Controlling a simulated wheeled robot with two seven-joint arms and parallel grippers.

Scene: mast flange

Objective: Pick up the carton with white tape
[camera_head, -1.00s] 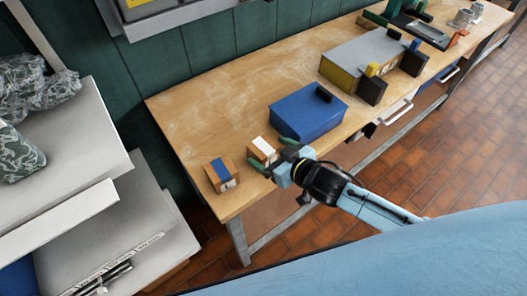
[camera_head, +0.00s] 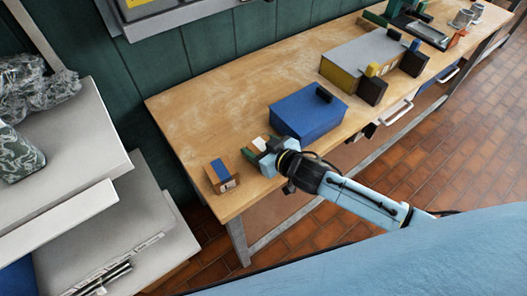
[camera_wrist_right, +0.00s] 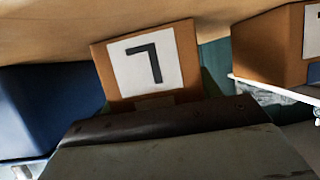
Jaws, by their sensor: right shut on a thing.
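The carton with white tape (camera_head: 261,143) is a small brown box near the front edge of the workbench, mostly hidden by my right gripper (camera_head: 262,150). The right gripper's green-tipped fingers are on either side of the carton, shut on it. In the right wrist view the carton (camera_wrist_right: 112,75) shows a white label with a black mark, close in front of the gripper. I cannot tell whether the carton is clear of the bench top. My left gripper is not in view.
A brown carton with blue tape (camera_head: 222,177) stands to the left at the bench corner. A blue box (camera_head: 307,115) stands close behind to the right. A grey and yellow case (camera_head: 365,55) is farther right. The bench top (camera_head: 205,105) is bare at the back left.

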